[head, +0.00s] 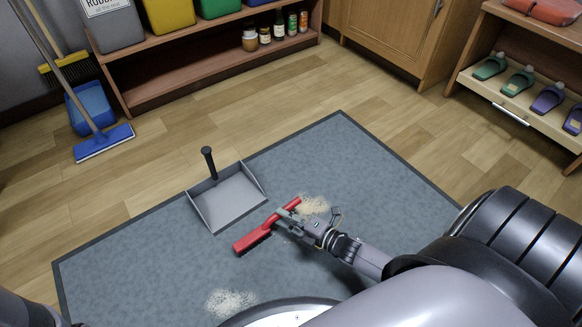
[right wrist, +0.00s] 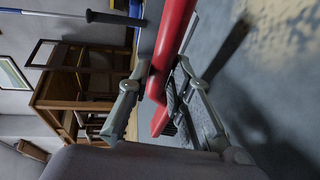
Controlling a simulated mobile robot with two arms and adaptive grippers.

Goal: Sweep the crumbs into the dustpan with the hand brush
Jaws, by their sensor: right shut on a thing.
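The red hand brush (head: 254,239) is held low over the grey mat, just right of the dustpan. My right gripper (head: 287,219) is shut on its red handle; in the right wrist view the fingers sit on both sides of the brush (right wrist: 172,45). Its dark bristles partly show there. The grey dustpan (head: 232,200) lies on the mat with its black handle upright at the back; its tray looks empty. One pale crumb pile (head: 314,204) lies beside the brush's handle end, close to the gripper. Another crumb pile (head: 230,302) lies nearer me. My left gripper is out of view.
The grey mat (head: 370,165) lies on a wood floor. A blue mop (head: 104,143) and a blue dustpan stand at the back left. A shelf (head: 215,70) with bins and jars stands behind, and a rack of clogs (head: 520,82) at the right. The mat's right part is clear.

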